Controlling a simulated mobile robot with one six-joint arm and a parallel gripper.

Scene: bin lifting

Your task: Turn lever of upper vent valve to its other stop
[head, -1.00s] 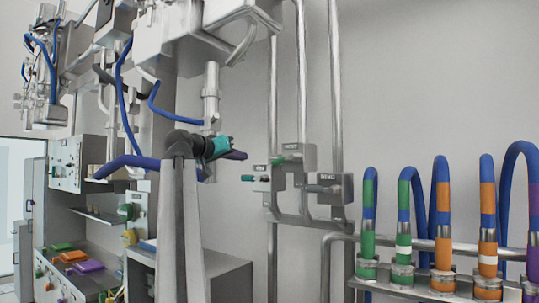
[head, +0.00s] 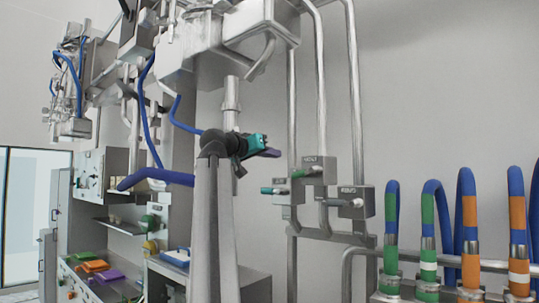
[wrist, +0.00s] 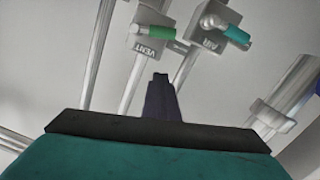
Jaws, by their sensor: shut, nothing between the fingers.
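The vent valve is a grey box (head: 320,168) on the wall pipes, the highest of three valve boxes, with a green lever (head: 302,173) pointing left. In the wrist view its box, marked VENT (wrist: 151,48), is at upper left, with the green lever (wrist: 160,32) across it. My gripper (head: 271,153) is left of the valve in the head view, apart from the lever. Its dark purple fingers (wrist: 161,92) are shut and empty, and point towards the valves in the wrist view.
A box marked AIR (wrist: 210,43) with a teal lever (wrist: 235,36) is beside the vent valve. A third valve box (head: 362,203) with a grey lever is lower right. Pipes (head: 356,110) run up the wall. Banded hoses (head: 428,210) stand at right. Equipment hangs above my gripper.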

